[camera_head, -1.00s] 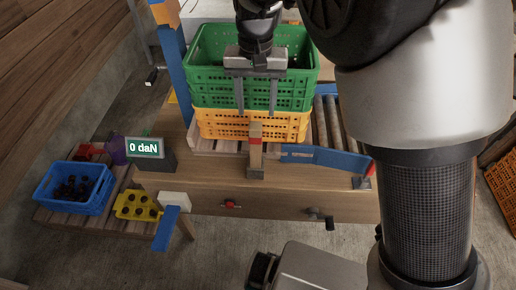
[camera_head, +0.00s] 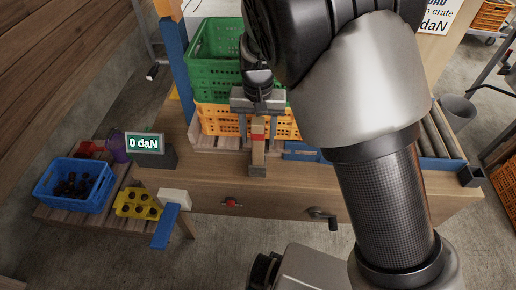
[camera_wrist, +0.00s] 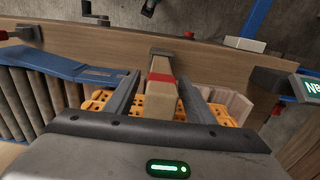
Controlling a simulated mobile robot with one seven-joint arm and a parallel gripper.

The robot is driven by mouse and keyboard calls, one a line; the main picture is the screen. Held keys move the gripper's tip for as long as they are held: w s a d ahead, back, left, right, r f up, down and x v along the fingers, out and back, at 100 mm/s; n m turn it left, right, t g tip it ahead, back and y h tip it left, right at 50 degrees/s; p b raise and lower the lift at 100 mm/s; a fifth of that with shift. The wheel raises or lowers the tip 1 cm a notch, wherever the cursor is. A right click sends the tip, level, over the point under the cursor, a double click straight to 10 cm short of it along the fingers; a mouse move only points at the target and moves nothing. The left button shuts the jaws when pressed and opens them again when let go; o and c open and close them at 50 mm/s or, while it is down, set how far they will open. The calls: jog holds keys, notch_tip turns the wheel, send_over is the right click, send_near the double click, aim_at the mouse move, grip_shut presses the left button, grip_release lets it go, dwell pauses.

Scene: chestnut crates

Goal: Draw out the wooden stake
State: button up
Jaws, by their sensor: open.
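The wooden stake (camera_head: 257,153) is a short upright post with a red band. It stands in a dark bracket (camera_head: 257,171) at the front edge of the wooden table, before the yellow-orange crate (camera_head: 216,121). The stake also shows in the wrist view (camera_wrist: 163,96). My gripper (camera_head: 258,136) is open, with one finger on each side of the stake's upper part. In the wrist view a gap shows beside the stake, and I see no firm grip. The stake's lower end is hidden in the bracket.
A green crate (camera_head: 214,72) is stacked on the yellow-orange one. A display (camera_head: 145,144) reads 0 daN. A blue bar (camera_head: 303,151) lies right of the stake; rollers (camera_head: 440,132) lie beyond it. A blue crate of bottles (camera_head: 75,184) and a yellow holder (camera_head: 137,204) stand lower left.

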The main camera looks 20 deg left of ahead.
aim_at(258, 120)
jog(key=shift+r, duration=0.1)
jog(key=shift+c, duration=0.4)
grip_shut()
jog(key=shift+r, duration=0.1)
notch_tip(258, 120, up, 10)
jog(key=shift+f+p, duration=0.1)
jog(key=shift+p, duration=0.8)
